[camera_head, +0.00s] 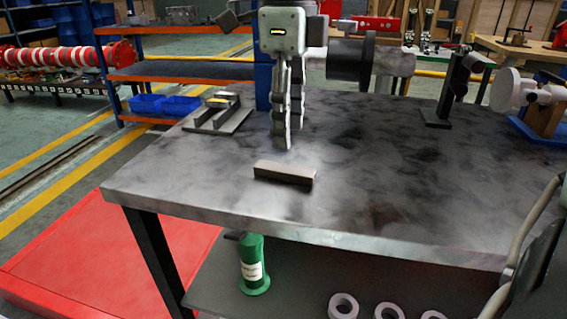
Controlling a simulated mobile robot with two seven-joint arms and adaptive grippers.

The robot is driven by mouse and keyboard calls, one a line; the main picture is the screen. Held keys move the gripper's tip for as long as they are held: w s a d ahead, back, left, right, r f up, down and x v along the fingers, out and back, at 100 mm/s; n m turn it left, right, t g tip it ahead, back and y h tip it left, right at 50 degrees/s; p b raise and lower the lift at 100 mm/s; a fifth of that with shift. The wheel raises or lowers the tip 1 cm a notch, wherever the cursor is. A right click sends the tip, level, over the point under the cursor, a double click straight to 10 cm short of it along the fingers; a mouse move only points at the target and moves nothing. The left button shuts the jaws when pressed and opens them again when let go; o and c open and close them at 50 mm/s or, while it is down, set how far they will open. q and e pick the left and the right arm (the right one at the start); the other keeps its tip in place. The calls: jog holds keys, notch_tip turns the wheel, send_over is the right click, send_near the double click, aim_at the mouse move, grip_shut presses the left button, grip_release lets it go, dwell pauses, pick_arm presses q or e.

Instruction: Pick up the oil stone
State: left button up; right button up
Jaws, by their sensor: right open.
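The oil stone (284,173) looks like a small grey-brown rectangular block. It lies flat near the front left part of the dark, mottled metal workbench (400,205). My right gripper (289,138) points downward behind the block in the picture, with its fingers apart and nothing between them. The fingertips appear close above the bench top and apart from the block; the exact height is hard to tell. My left gripper is not in view.
A dark tray-like holder (219,116) stands at the bench's back left. A black stand (445,100) is at the back right, near a white cylindrical part (512,90). A green bottle (253,265) and several rings sit on the lower shelf. The bench middle is clear.

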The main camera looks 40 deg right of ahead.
aim_at(285, 168)
jog(key=f, duration=0.7)
jog(key=shift+w+a, duration=0.15)
jog(key=shift+a, duration=0.1)
jog(key=shift+r, duration=0.1)
grip_shut()
